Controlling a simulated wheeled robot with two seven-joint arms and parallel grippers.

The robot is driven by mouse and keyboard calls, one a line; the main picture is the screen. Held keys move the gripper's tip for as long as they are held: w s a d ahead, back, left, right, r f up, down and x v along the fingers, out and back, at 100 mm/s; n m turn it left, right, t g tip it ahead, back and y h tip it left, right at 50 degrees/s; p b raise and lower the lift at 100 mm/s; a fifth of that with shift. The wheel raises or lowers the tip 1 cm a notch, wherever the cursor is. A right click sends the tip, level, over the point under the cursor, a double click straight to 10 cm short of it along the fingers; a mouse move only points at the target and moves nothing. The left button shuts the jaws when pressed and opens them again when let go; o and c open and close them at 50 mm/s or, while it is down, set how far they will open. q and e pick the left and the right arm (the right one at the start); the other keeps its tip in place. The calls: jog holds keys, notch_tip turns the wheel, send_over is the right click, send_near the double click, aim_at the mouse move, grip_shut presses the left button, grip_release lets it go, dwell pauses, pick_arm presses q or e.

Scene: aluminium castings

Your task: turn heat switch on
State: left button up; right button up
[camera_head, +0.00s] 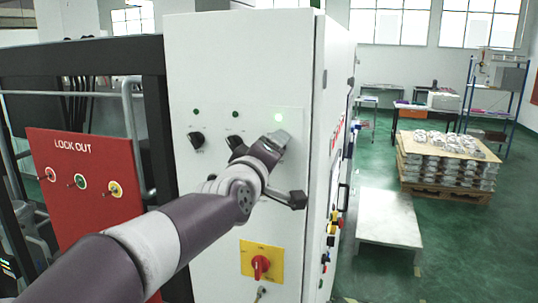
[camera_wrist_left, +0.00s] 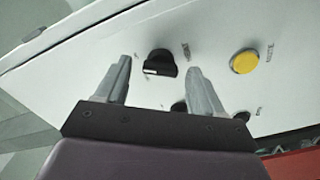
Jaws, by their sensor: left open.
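A white control cabinet (camera_head: 240,65) carries black rotary switches, among them a left one (camera_head: 196,140) and a middle one (camera_head: 236,143). In the left wrist view a black switch knob (camera_wrist_left: 160,65) shows between my open fingers, with a gap on each side. I cannot tell whether the fingertips reach its depth. Switch labels are unreadable.
Below my arm is a red switch on a yellow plate (camera_head: 261,263). A red lockout board (camera_head: 85,165) stands left. A pallet of castings (camera_head: 450,170) is far right.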

pick_arm(q)
jog(key=b+v, duration=0.2)
jog(key=v, duration=1)
jog(key=shift+s, duration=0.25)
jog(key=shift+a, duration=0.1)
jog(key=s+a+f+m+g+y+b, duration=0.15)
jog(key=f+m+g, duration=0.25)
jog(key=f, duration=1)
jog(key=s+a+f+m+g+y+b, duration=0.15)
jog(key=f+m+g, duration=0.25)
jog(key=f, duration=1)
jog(key=s+a+f+g+y+b, duration=0.1)
jog(key=s+a+f+g+b, duration=0.1)
jog(key=f, duration=0.6)
jog(key=s+a+f+g+b, duration=0.3)
jog(key=s+a+f, duration=0.2)
jog(key=s+f, duration=0.2)
jog(key=s+a+f+g+y+b, duration=0.1)
jog(key=s+a+f+g+b, duration=0.1)
jog(key=f, duration=0.8)
jog(key=shift+s+a+f+g+y+b, duration=0.15)
jog(key=shift+s+a+g+y+b, duration=0.35)
jog(key=shift+s+a, duration=0.65)
